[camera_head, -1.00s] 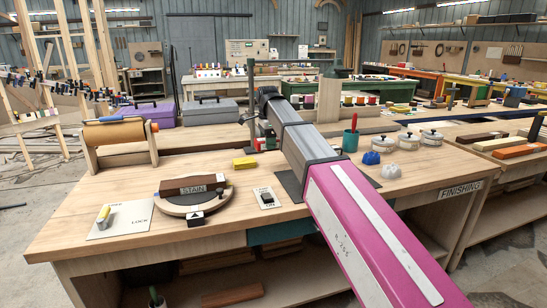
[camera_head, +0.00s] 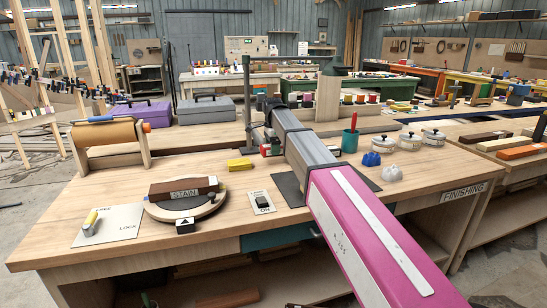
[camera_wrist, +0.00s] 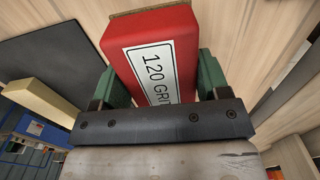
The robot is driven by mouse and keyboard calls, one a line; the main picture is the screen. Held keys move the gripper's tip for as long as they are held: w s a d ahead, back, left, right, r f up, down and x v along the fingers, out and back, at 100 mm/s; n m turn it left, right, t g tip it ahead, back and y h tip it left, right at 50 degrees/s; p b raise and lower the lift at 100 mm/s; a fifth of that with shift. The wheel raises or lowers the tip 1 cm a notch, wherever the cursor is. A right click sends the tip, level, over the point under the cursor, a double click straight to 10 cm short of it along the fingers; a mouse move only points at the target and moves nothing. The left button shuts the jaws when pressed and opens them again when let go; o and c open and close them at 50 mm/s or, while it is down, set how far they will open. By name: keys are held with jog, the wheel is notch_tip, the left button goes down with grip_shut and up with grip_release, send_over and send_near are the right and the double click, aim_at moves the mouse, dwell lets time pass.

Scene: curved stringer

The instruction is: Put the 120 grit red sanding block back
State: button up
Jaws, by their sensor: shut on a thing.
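The red sanding block (camera_wrist: 150,45) with a white "120 GRIT" label fills the top middle of the wrist view. My gripper (camera_wrist: 158,78) is shut on it, with one green finger on each side. In the head view the red block (camera_head: 269,150) shows small at the far end of my arm, over the back part of the finishing bench (camera_head: 350,190). My arm hides much of that area. I cannot tell from these views how high the block is above the bench.
A yellow block (camera_head: 240,164) lies left of my gripper. A dark mat (camera_head: 289,188) lies partly under my arm.

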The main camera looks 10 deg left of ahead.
aim_at(274, 163)
jog(key=shift+w+d+f, duration=0.15)
jog(key=shift+d+f, duration=0.05)
jog(key=shift+f, duration=1.95)
jog(key=shift+f, duration=0.15)
jog(key=o, duration=0.9)
notch_tip(274, 163, up, 12)
jog(key=shift+f, duration=0.25)
jog(key=shift+r, duration=0.45)
